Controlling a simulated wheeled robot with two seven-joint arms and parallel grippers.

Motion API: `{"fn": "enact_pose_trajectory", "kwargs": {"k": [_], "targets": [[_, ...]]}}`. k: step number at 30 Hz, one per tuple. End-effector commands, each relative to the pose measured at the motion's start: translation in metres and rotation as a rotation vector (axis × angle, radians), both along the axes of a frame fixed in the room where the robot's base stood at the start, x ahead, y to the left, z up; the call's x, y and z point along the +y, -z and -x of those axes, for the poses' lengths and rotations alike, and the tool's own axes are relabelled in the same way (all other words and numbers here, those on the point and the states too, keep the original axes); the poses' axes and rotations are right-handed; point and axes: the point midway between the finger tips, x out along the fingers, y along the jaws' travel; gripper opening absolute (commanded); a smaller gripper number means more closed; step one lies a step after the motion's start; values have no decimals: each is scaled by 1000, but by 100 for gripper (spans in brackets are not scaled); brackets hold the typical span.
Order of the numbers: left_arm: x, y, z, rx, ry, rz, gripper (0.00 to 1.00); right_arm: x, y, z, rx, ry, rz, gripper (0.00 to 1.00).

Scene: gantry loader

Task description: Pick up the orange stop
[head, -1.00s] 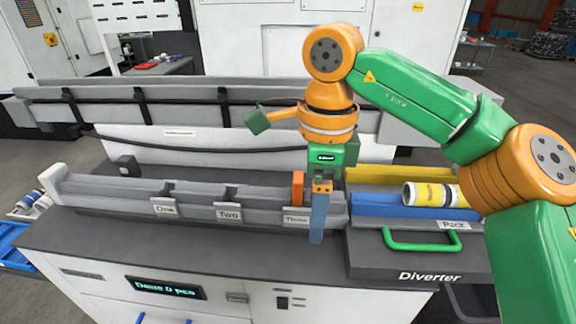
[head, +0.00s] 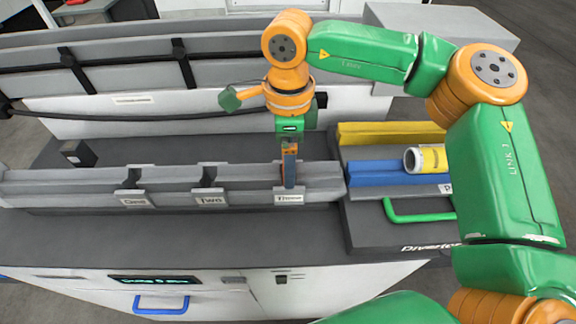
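My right gripper (head: 290,182), with blue fingers, points down at the slot labelled Three (head: 289,199) in the grey rail (head: 245,188). The fingers are in front of or around the place where the orange stop stood. The stop is mostly or wholly hidden behind the gripper, and I cannot tell any orange of it from the gripper's own orange part. The fingers are seen edge-on, so their opening does not show. My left gripper is not in view.
Slots One (head: 133,201) and Two (head: 211,199) look empty. A yellow and white cylinder (head: 427,158) lies by the blue rail (head: 385,172) and yellow rail (head: 385,133). A green handle (head: 415,215) sits in front. A small black block (head: 78,153) stands at left.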

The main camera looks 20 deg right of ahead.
Motion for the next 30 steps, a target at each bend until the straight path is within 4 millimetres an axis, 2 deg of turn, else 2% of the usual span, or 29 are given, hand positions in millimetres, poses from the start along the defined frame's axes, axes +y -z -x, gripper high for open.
{"fn": "enact_pose_trajectory", "kwargs": {"k": [2,9,12,20,23,26,30], "targets": [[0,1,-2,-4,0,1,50,0,0,0,0,0,0,87],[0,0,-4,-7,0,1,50,0,0,0,0,-1,0,22],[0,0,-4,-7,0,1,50,0,0,0,0,-1,0,0],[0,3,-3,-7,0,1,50,1,-5,-1,-3,0,-1,0],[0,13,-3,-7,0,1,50,1,-24,-1,-6,-1,-3,0],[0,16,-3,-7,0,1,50,1,-53,-1,-5,0,-4,0],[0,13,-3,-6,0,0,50,1,-87,-1,-3,0,-2,0]]}}
